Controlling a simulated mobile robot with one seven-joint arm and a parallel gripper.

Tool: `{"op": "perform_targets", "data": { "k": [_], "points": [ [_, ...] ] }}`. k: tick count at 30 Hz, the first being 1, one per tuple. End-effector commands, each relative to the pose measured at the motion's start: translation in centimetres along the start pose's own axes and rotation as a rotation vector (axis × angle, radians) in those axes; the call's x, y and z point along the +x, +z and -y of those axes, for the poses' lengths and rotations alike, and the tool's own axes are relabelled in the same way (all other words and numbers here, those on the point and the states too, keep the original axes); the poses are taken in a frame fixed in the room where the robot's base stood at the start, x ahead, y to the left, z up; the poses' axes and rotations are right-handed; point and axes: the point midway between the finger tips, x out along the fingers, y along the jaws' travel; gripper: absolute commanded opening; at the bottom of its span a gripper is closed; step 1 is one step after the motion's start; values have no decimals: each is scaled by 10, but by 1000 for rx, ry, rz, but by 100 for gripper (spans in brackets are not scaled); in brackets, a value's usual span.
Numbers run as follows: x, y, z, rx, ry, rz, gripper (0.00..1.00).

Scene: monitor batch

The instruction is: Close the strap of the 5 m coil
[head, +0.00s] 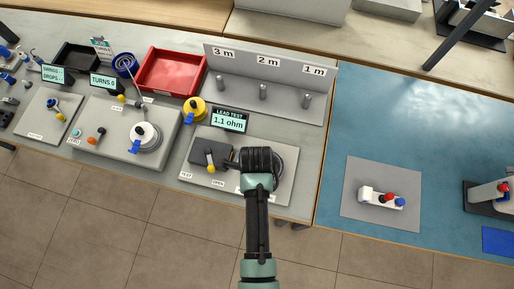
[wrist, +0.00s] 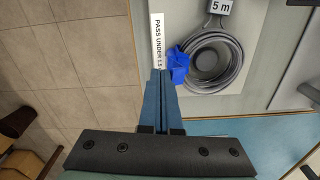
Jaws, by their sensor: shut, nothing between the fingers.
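In the head view my gripper is over the right part of the test plate (head: 222,183), and my arm hides most of the coil there.
A label "PASS UNDER 1.5" (wrist: 157,40) lies beside the fingertips. A display (head: 229,120) reads "LEAD TEST 1.1 ohm". Behind are a pegged rack (head: 290,106), a red tray (head: 172,72) and a yellow coil (head: 196,108). A winding station (head: 110,125) stands left.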

Motion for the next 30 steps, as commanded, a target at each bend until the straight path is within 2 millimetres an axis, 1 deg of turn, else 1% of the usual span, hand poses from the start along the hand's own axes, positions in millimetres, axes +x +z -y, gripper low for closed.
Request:
{"op": "perform_targets", "data": {
  "k": [6, 14, 22, 30],
  "points": [
    [-2, 0, 10, 0, -1, 0, 0],
    [-1, 0, 10, 0, -1, 0, 0],
    [-1, 0, 22, 1, -2, 0, 0],
    [-1, 0, 22, 1, -1, 0, 0]
  ]
}}
